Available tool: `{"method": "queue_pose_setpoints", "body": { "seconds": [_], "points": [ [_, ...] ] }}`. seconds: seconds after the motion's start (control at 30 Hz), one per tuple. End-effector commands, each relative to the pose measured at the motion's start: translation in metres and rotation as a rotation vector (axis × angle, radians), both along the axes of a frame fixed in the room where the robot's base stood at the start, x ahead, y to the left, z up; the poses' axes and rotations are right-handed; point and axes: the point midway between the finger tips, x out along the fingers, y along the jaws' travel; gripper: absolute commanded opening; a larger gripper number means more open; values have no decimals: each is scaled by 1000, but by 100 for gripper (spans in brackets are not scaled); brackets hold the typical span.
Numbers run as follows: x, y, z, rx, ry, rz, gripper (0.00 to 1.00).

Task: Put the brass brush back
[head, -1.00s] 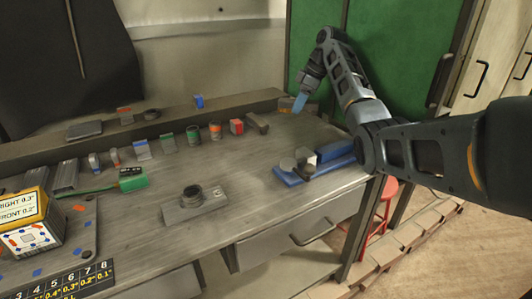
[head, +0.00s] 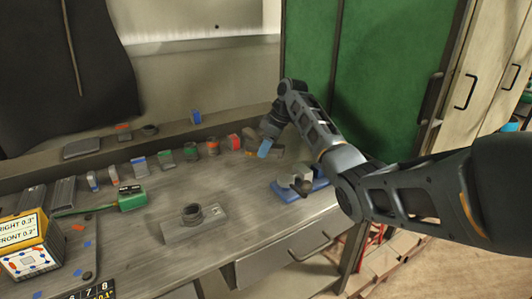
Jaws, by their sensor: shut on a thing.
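My gripper (head: 268,140) is at the back right of the workbench (head: 150,262), pointing down. It is shut on a small light-blue piece (head: 265,149) that sticks out below the jaws. I cannot tell from its shape whether this piece is the brass brush; no bristles can be made out. The piece is close in front of a brownish block (head: 278,152) and to the right of a brown item (head: 250,143) at the end of the row; whether it touches either is unclear.
A row of small items, including a red block (head: 234,142) and an orange-banded can (head: 213,148), stands along the back ledge. A blue holder (head: 318,184) with grey parts lies at the right edge. A grey fixture (head: 193,222) and a green box (head: 131,198) stand further left.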

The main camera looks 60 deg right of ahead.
Motion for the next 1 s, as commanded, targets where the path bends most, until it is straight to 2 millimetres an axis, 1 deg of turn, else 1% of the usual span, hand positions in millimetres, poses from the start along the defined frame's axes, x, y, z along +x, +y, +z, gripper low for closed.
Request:
{"method": "queue_pose_setpoints", "body": {
  "seconds": [0.03, 0.1, 0.2, 0.6, 0.63, 0.87, 0.9, 1.0],
  "points": [
    [-1, 0, -8, 2, 3, -1, 6],
    [-1, 0, -17, 3, 2, -2, 6],
    [-1, 0, -25, 0, 1, -1, 6],
    [-1, 0, -31, 0, 0, 0, 6],
    [-1, 0, -30, 0, 0, 0, 44],
    [-1, 0, -30, 0, 0, 0, 66],
    [-1, 0, -30, 0, 0, 0, 68],
    [-1, 0, -30, 0, 0, 0, 68]
  ]
}}
